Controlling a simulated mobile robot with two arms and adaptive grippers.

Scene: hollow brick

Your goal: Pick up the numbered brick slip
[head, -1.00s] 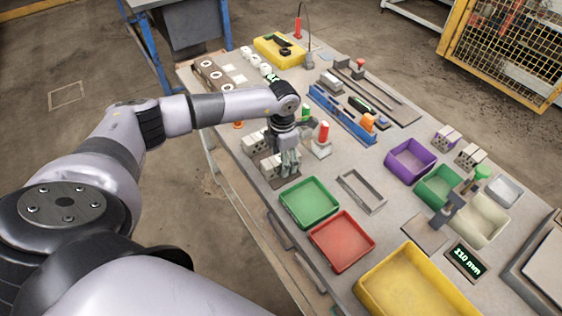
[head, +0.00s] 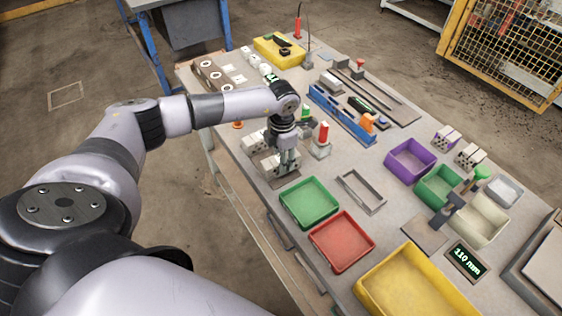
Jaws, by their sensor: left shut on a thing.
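My left gripper (head: 287,162) points straight down at a dark base plate on the table's near left edge. Its fingers are shut on a small pale piece, mostly hidden by them, and I can read no number on it. Pale hollow bricks (head: 262,163) sit just left of the fingers, and another pale brick (head: 252,142) stands behind them. Which piece is the numbered brick slip cannot be made out. My right gripper is not in view.
A red-topped post (head: 323,133) stands close to the right of the gripper. A green tray (head: 309,202), a red tray (head: 342,241) and an empty metal frame (head: 361,191) lie nearer and to the right. A blue rail (head: 341,114) lies beyond. A display (head: 467,261) reads 110 mm.

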